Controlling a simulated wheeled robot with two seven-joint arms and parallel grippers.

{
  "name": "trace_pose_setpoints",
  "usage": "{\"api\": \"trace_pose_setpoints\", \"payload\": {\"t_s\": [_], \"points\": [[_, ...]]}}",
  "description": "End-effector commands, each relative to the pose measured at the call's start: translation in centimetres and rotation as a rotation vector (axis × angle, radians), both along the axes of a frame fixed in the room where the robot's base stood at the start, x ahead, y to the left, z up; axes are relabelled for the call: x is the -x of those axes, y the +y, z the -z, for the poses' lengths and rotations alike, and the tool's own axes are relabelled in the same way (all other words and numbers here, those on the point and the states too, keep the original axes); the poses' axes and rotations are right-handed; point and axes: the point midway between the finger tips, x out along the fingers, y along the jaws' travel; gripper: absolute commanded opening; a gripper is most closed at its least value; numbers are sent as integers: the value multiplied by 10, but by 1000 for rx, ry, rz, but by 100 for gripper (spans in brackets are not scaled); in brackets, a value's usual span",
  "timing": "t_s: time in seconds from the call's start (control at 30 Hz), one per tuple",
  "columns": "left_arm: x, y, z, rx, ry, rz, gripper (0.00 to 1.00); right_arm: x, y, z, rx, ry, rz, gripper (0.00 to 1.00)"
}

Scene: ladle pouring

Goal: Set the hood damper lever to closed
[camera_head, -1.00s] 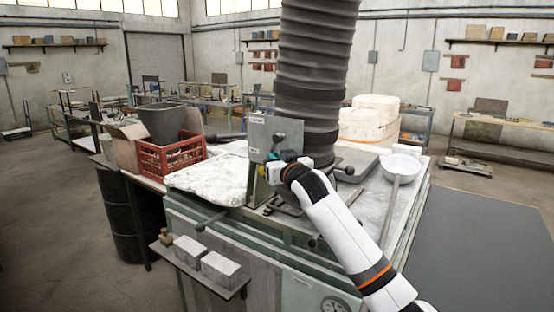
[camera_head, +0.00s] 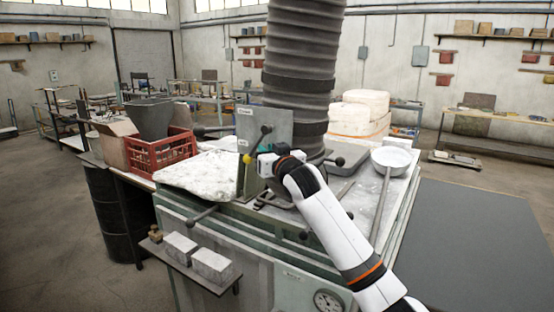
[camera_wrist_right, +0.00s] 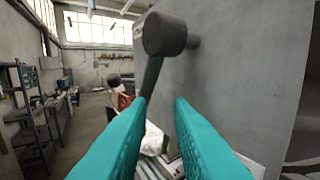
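The grey-green damper plate (camera_head: 279,128) stands upright in front of the ribbed duct. A dark hub or knob (camera_head: 267,129) shows on it, with a dark rod running down-left toward a yellow knob (camera_head: 247,158). In the right wrist view the dark hub (camera_wrist_right: 166,35) is large and close, and its rod (camera_wrist_right: 151,76) slants down behind the left teal finger. My right gripper (camera_wrist_right: 160,105) is open, its two teal fingers apart beside the plate with nothing clearly held between them. In the head view its fingers are mostly hidden near the plate. My left gripper is out of view.
The ribbed duct (camera_head: 303,70) rises right behind the plate. Another black-knobbed handle (camera_head: 339,161) and a white ladle bowl (camera_head: 391,157) lie to the right. A red crate (camera_head: 160,153) and a white crusted slab (camera_head: 198,174) are to the left.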

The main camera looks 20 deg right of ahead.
Motion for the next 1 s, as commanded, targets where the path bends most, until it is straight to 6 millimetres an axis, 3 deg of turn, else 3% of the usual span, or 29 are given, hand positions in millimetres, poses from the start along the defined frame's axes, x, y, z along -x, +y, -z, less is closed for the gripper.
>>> {"api": "trace_pose_setpoints", "payload": {"t_s": [0.4, 0.6, 1.0], "points": [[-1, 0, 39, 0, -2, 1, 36, 75, -7, 8, 2, -4, 1, 19], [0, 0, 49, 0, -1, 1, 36, 104, -9, 7, 2, -2, 2, 19], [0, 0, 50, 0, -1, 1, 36, 114, -10, 5, 1, 0, 3, 19]]}}
